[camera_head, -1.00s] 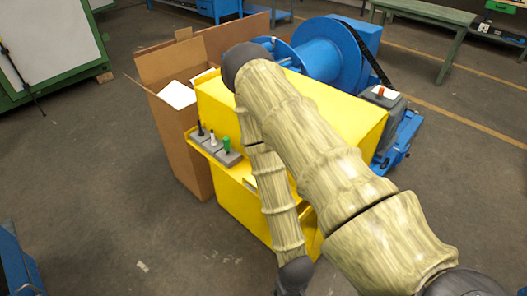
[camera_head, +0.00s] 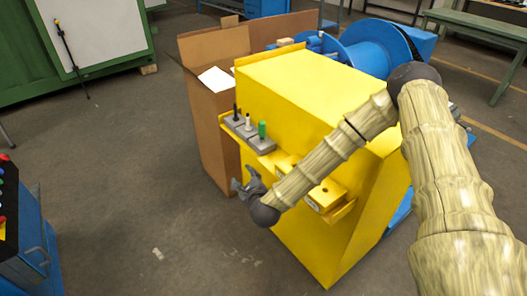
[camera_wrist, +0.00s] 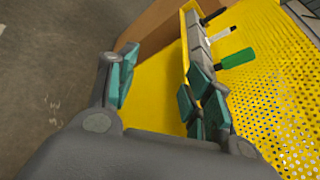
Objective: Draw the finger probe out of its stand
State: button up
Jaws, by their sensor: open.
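Three upright handled tools stand in grey stand blocks (camera_head: 261,145) on a yellow ledge: a black one (camera_head: 235,109), a white one (camera_head: 248,121) and a green one (camera_head: 262,130). I cannot tell by look which is the finger probe. In the wrist view the green handle (camera_wrist: 236,58) is nearest, with the white (camera_wrist: 220,35) and black (camera_wrist: 214,14) beyond. My gripper (camera_head: 242,179) is open and empty, in front of and below the ledge, apart from the tools. In the wrist view its teal-padded fingers (camera_wrist: 160,88) are spread, the right one overlapping the near end of the stand row.
A yellow cabinet (camera_head: 300,85) carries the ledge; small yellow boxes (camera_head: 326,194) sit to the right, close to my forearm. A cardboard box (camera_head: 208,135) stands behind left. A blue control console (camera_head: 25,235) is at the lower left. Floor in front is free.

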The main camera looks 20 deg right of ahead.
aim_at(262, 128)
jog(key=w+d+r+m+t+h+b, duration=0.3)
jog(key=w+d+r+m+h, duration=0.2)
jog(key=w+d+r+m, duration=0.4)
jog(key=shift+m, duration=0.6)
jog(key=x, duration=0.3)
jog(key=p+x, duration=0.1)
jog(key=x, duration=0.2)
jog(key=f+x, duration=0.1)
jog(key=x, duration=0.3)
jog(key=shift+d, duration=0.2)
grip_shut()
